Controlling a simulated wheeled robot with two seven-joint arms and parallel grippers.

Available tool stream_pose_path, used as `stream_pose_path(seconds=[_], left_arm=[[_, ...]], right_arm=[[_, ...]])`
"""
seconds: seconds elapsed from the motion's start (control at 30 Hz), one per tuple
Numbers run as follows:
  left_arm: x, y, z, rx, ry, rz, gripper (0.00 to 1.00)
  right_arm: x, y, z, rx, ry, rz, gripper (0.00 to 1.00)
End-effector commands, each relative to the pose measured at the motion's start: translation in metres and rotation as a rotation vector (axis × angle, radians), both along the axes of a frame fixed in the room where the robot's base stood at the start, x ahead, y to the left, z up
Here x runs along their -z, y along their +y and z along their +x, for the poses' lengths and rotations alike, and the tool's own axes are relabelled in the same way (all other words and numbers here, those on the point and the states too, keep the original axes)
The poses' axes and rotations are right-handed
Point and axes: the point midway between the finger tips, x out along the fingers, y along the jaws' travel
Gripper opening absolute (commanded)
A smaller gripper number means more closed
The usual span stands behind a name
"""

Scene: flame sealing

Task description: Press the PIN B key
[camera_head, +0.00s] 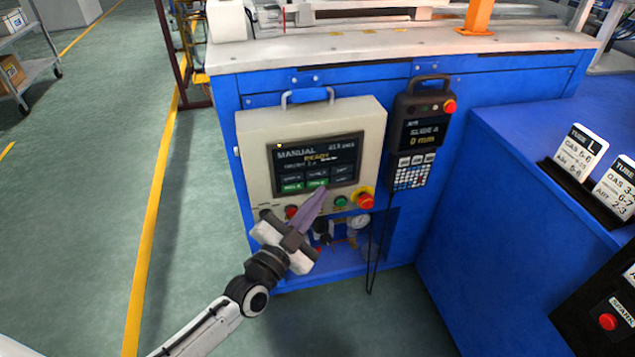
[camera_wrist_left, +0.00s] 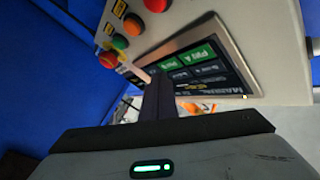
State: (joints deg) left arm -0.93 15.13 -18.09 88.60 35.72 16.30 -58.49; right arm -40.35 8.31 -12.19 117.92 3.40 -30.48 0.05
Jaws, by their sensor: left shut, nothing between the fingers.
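The touch screen (camera_head: 350,150) on the beige control panel (camera_head: 250,150) reads MANUAL and READY. The PIN B key (camera_head: 317,183) is a green key in its bottom row, beside the green PIN A key (camera_head: 292,187). In the left wrist view, PIN B (camera_wrist_left: 171,63) and PIN A (camera_wrist_left: 199,54) also show green. My left gripper (camera_head: 322,190) is shut and empty, its fingertips at the screen's lower edge close to PIN B. In the left wrist view the fingers (camera_wrist_left: 150,82) partly cover the screen. I cannot tell whether the tips touch it.
Below the screen are a red button (camera_head: 291,211), a green button (camera_head: 340,201) and a red emergency stop (camera_head: 365,201). A handheld pendant (camera_head: 420,135) hangs to the right. A blue cabinet (camera_head: 500,190) stands further right.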

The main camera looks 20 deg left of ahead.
Motion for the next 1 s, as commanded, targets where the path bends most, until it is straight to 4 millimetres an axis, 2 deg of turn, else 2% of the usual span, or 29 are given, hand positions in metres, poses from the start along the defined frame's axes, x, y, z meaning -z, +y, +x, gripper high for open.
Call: stream_pose_path(seconds=[1.0], left_arm=[[0.0002,0.0066,0.0096,0.0,0.0,0.0,0.0]], right_arm=[[0.0034,-0.0001,-0.0011,0.002,0.005,0.0,0.31]])
